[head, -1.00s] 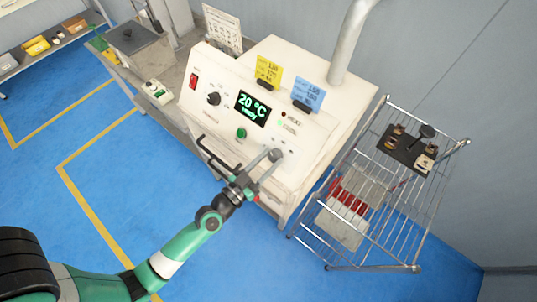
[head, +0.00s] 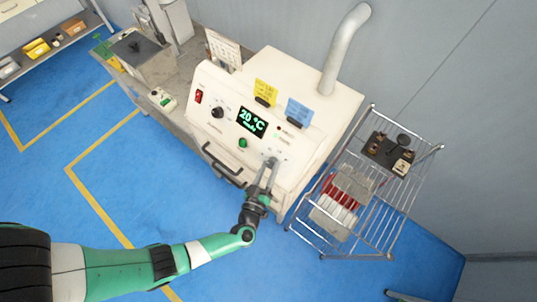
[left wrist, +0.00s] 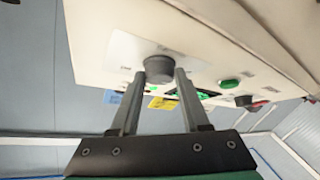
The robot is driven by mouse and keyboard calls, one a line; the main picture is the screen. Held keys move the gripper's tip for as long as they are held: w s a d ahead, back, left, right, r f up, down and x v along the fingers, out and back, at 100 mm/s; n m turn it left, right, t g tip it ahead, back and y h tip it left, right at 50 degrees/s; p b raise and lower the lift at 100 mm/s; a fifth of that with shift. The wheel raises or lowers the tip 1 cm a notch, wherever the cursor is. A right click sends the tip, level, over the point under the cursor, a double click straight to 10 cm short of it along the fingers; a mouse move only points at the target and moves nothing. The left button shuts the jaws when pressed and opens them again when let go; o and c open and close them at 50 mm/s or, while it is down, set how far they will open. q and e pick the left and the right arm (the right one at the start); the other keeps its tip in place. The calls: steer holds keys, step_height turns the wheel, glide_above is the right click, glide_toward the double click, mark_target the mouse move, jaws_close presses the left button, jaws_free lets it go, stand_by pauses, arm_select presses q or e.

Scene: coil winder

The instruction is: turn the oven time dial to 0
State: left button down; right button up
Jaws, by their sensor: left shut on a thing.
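The oven (head: 285,85) is a cream box with a sloped front panel. My left gripper (head: 271,165) is at the right end of this panel, shut on the time dial. In the left wrist view the grey round time dial (left wrist: 158,68) sits between the two fingers of the left gripper (left wrist: 160,74), one on each side. The dial's pointer and scale cannot be read, and in the head view the fingers mostly cover it. My right gripper is not in view.
The panel carries a red switch (head: 198,97), a black dial (head: 217,112), a display (head: 251,122) reading 20 °C and a green button (head: 243,143). A door handle (head: 222,166) juts out left of my gripper. A wire rack cart (head: 365,190) stands at right.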

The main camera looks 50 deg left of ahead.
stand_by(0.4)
arm_select(q)
steer(key=shift+c, duration=1.9)
jaws_free()
steer(key=p+v, duration=0.1)
steer(key=v, duration=1)
steer(key=shift+s+d+p, duration=0.15)
steer(key=shift+s+p, duration=0.1)
steer(key=shift+p, duration=0.1)
